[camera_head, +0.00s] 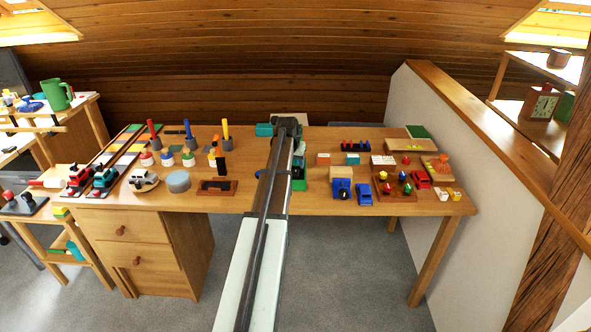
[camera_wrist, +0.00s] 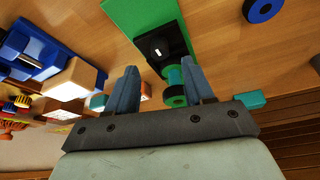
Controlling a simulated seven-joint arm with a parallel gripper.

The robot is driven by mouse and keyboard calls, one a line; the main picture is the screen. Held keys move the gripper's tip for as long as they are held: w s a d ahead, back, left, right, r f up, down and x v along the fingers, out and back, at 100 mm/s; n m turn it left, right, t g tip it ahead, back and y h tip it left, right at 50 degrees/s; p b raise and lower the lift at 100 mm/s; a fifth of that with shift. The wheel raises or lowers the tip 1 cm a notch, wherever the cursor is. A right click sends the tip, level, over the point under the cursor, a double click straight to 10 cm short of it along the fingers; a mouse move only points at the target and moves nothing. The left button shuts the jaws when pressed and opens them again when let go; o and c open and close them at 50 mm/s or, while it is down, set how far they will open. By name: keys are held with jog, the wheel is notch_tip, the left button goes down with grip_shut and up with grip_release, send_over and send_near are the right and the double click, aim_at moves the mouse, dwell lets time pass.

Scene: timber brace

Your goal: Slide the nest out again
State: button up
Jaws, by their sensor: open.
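My gripper (camera_wrist: 160,82) is open, its two blue-grey fingers spread apart in the wrist view. A green block (camera_wrist: 140,15) with a black part (camera_wrist: 165,48) at its end lies just beyond the fingertips. The black part carries a dark rounded piece with a small white mark. I cannot tell for sure which part is the nest. In the head view the green block (camera_head: 299,183) is partly hidden by my arm, near the desk's middle.
A teal box (camera_head: 264,130) stands at the back of the desk (camera_head: 235,200). Left are pegs, toy cars and a grey round tin (camera_head: 178,181). Right are a blue toy truck (camera_head: 341,191), a tray of coloured pegs (camera_head: 381,192) and small blocks. A partition wall stands at the right.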

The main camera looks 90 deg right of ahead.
aim_at(296, 170)
jog(key=x, duration=0.5)
grip_shut()
dwell(0.5)
